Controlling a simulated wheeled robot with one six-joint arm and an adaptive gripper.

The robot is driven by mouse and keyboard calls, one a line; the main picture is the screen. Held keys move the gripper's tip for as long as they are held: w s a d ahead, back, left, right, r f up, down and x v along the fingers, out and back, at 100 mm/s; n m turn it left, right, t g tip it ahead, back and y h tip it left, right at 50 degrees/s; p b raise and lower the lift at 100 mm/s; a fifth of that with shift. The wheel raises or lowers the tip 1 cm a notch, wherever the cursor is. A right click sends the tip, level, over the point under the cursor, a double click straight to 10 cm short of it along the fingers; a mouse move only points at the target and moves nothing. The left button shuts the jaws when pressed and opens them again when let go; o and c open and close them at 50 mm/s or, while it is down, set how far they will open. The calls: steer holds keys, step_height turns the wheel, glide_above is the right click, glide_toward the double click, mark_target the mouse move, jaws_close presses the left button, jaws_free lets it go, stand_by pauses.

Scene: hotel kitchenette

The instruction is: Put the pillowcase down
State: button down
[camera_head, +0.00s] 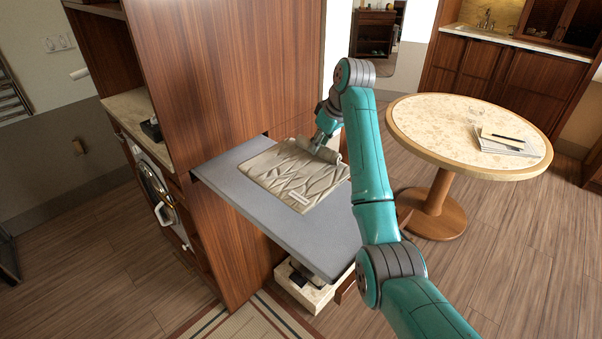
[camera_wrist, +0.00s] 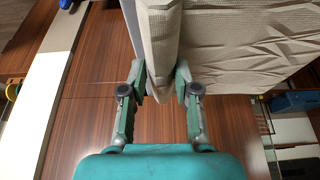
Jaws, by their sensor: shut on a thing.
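The beige pillowcase (camera_head: 290,178) lies spread and creased over the grey pull-out board (camera_head: 240,156), with a small white label near its front corner. Its far right edge is bunched up at my gripper (camera_head: 322,143). In the wrist view, my gripper (camera_wrist: 160,82) is shut on a fold of the pillowcase (camera_wrist: 245,50), with one finger on each side of the cloth. Most of the pillowcase appears to rest on the board; whether the gripped edge touches it I cannot tell. My arm hides part of the board's right side.
A tall wooden cabinet (camera_head: 225,75) stands behind and left of the board. A round table (camera_head: 430,125) with papers (camera_head: 500,146) is to the right. Below the board is an open compartment with a pale box (camera_head: 300,290). A washing machine (camera_head: 155,190) is at left.

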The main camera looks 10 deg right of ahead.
step_height(320, 180, down, 8)
steer(key=shift+r, duration=0.15)
steer(key=c, duration=0.8)
jaws_free()
steer(key=shift+c, duration=0.2)
steer(key=shift+r, duration=0.1)
